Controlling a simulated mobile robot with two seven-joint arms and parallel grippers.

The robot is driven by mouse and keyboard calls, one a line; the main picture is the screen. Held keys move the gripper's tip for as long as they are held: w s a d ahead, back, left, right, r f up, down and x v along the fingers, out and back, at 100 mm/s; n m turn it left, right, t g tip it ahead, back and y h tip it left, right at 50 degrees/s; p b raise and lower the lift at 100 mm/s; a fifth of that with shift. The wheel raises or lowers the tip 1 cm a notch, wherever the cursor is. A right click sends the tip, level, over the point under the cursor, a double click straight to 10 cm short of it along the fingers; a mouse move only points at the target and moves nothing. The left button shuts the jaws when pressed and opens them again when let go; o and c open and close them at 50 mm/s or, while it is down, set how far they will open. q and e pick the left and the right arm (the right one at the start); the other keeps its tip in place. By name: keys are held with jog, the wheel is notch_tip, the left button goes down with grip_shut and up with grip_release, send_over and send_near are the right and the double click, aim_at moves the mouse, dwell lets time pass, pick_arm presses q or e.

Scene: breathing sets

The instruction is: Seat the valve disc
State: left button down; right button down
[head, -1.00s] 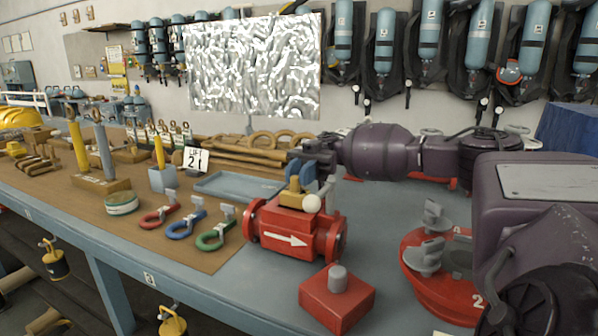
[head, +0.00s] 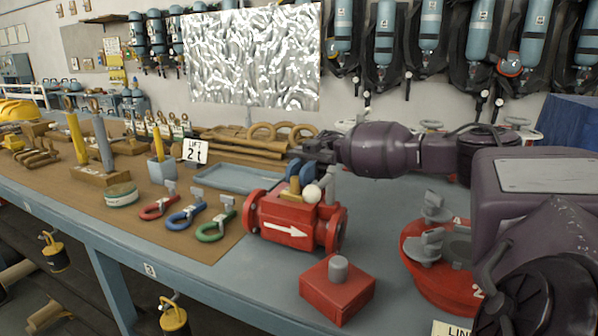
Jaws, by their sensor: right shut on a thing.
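A red valve body (head: 285,222) with a white arrow and flanged ends stands on the bench. A brass piece (head: 293,189) and a white ball (head: 312,194) show at its top. My right gripper (head: 306,165) reaches in from the right and is just above the valve body. It is shut on a blue disc (head: 301,173), upright over the brass piece; whether they touch is unclear. A grey upright part (head: 330,184) shows beside it; its link to the disc is unclear. The fingertips are partly hidden. My left gripper is out of view.
A red block with a grey knob (head: 338,272) stands in front of the valve. A round red stand (head: 430,275) with grey tabbed parts is at right. Red, blue and green shackles (head: 186,214) lie left, with a blue tray (head: 240,178) behind.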

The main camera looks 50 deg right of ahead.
jog(key=shift+f, duration=0.5)
jog(key=c, duration=1)
grip_release()
jog(key=shift+o, duration=0.2)
notch_tip(320, 180, up, 20)
jog(key=p, duration=0.2)
